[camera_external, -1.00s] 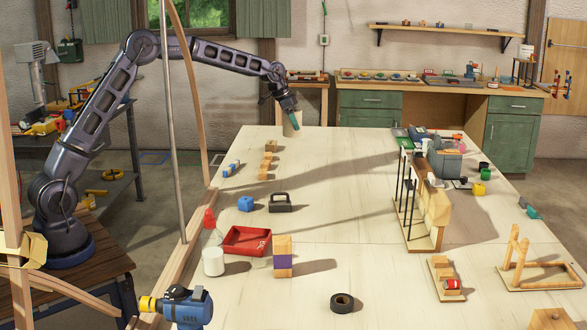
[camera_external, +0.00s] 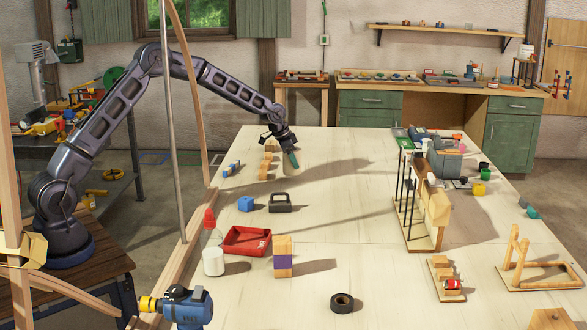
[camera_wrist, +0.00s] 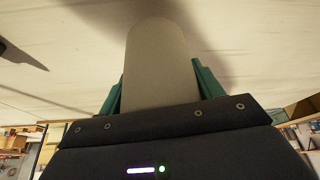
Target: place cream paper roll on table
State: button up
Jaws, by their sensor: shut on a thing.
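The cream paper roll (camera_external: 291,169) is upright in my gripper (camera_external: 293,160), low over the far left part of the table (camera_external: 345,190). In the wrist view the roll (camera_wrist: 157,65) stands between the two green fingers of my gripper (camera_wrist: 158,85), which are shut on it from both sides. I cannot tell whether its lower end touches the table top. Part of the roll is hidden by the fingers.
Wooden blocks (camera_external: 266,160) stand just left of the roll. The middle of the table is clear.

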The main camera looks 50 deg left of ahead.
jog(key=shift+f, duration=1.65)
jog(key=shift+f, duration=0.1)
jog(key=o, duration=1)
jog(key=shift+o, duration=0.2)
jog(key=v, duration=1.2)
